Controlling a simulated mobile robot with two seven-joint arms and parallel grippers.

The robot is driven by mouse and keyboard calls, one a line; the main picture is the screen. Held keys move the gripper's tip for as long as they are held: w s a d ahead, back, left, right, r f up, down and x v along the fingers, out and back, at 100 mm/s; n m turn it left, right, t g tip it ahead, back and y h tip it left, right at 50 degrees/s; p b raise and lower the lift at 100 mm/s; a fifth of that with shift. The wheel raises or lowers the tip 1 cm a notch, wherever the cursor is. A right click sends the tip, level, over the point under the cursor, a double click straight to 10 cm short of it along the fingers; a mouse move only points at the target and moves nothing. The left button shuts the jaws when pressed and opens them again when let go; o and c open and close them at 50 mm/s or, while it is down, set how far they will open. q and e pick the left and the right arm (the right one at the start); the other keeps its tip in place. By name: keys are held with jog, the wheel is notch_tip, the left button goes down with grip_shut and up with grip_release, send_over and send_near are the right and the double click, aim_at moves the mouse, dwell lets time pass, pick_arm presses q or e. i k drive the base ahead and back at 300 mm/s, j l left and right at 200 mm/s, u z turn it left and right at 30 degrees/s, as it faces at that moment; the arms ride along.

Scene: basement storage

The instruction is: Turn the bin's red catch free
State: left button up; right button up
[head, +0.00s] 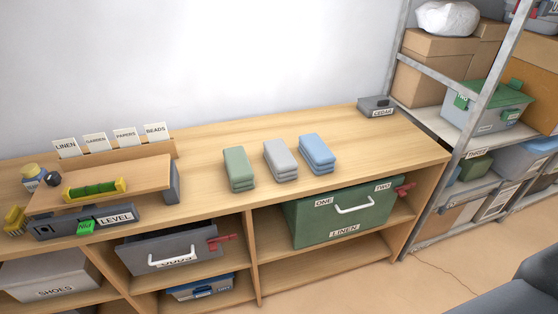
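A green bin (308,219) labelled LINEN sits in the right bay of the wooden unit, under the top. It has a white handle (354,206) and small labels ONE and TWO. A red catch (404,190) sticks out at its upper right corner, beside the TWO label. A dark grey bin (140,256) sits in the bay to the left, tilted, with a white handle and a label that is hard to read. It also has a red catch (221,240) at its upper right. Neither of my grippers is in view.
A metal rack (397,55) stands at right. Floor shows at lower right.

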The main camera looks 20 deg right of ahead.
aim_at(400, 190)
jog(key=z, duration=1.6)
